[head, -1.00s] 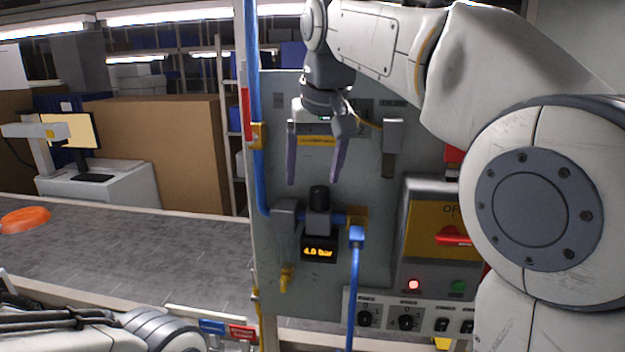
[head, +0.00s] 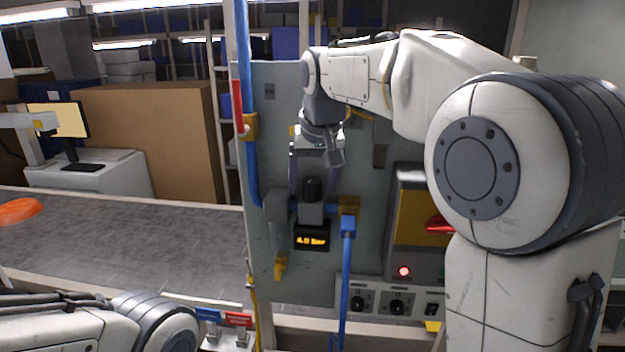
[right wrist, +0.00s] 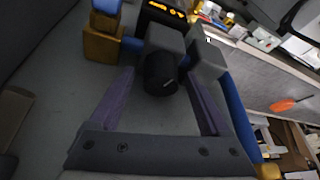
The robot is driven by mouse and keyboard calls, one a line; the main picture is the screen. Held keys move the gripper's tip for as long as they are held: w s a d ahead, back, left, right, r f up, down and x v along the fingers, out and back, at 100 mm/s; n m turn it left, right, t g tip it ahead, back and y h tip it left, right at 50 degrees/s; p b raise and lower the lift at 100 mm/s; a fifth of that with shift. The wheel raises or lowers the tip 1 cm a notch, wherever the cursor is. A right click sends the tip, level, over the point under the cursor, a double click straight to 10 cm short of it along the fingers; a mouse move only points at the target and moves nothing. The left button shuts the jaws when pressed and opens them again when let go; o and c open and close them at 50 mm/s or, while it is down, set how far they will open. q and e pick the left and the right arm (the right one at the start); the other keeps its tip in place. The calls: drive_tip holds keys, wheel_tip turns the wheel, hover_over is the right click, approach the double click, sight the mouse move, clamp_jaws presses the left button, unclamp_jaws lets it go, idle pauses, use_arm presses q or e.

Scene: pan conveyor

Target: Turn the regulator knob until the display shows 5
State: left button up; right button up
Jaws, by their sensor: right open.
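The regulator knob (head: 312,188) is a black cylinder on top of the grey regulator body (head: 311,213), fixed to the grey panel. The display (head: 312,239) below it shows 4.0 bar in orange digits. My right gripper (head: 312,190) points down above the regulator, its purple fingers open on either side of the knob.
A blue hose (head: 346,285) hangs from a blue connector right of the display. A yellow valve handle (head: 280,266) sits at lower left.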

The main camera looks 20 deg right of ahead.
clamp_jaws()
drive_tip(key=shift+m, duration=0.3)
drive_tip(key=m+h+p, duration=0.1)
drive_tip(key=m, duration=0.2)
drive_tip(key=shift+m+h, duration=0.3)
drive_tip(key=shift+h, duration=0.1)
drive_tip(key=shift+m+g+h+p, duration=0.2)
drive_tip(key=shift+m+g+h, duration=0.15)
drive_tip(key=shift+m, duration=0.8)
drive_tip(key=shift+m+g+h+p, duration=0.2)
drive_tip(key=shift+m+g+h, duration=0.15)
drive_tip(key=shift+m, duration=0.8)
unclamp_jaws()
